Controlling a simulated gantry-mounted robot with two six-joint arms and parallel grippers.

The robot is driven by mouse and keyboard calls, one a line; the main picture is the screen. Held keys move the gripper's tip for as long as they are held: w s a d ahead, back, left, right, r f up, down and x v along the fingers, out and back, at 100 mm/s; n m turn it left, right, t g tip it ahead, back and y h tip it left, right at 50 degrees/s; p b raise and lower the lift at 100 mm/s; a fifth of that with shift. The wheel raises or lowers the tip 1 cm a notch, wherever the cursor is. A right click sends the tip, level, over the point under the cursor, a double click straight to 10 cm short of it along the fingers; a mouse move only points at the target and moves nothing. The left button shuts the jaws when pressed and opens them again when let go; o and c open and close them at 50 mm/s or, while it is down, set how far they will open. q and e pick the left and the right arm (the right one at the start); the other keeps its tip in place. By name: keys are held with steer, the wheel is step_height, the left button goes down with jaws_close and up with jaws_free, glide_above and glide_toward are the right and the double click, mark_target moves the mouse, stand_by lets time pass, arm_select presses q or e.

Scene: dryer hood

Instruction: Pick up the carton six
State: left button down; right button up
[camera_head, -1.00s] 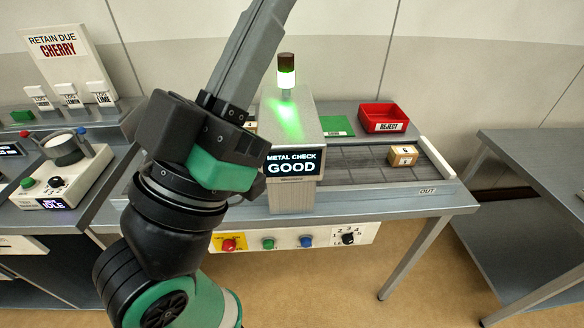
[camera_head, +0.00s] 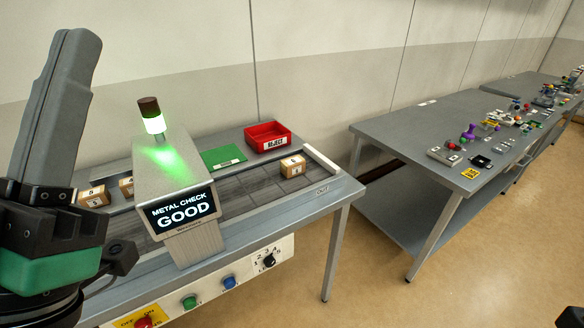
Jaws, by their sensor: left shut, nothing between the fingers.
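A small brown carton (camera_head: 293,168) with white labels sits on the dark conveyor near its OUT end, right of the metal check housing. Its number is too small to read surely. Two similar cartons stand left of the housing: one (camera_head: 93,198) looks marked 5, and another (camera_head: 126,188) is partly hidden by the housing. My left gripper (camera_head: 82,42) is at the left edge, pointing up, with its long grey fingers shut and empty. It is well apart from the carton at the OUT end.
The metal check housing (camera_head: 165,175) shows GOOD, with a green lamp (camera_head: 152,117) lit. A red REJECT bin (camera_head: 268,135) and a green mat (camera_head: 222,159) lie behind the conveyor. Control knobs line the front. A grey table (camera_head: 405,130) stands right, beyond a floor gap.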

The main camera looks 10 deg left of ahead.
arm_select(q)
steer(key=shift+c, duration=0.2)
jaws_free()
stand_by(0.4)
steer(key=shift+y, duration=0.3)
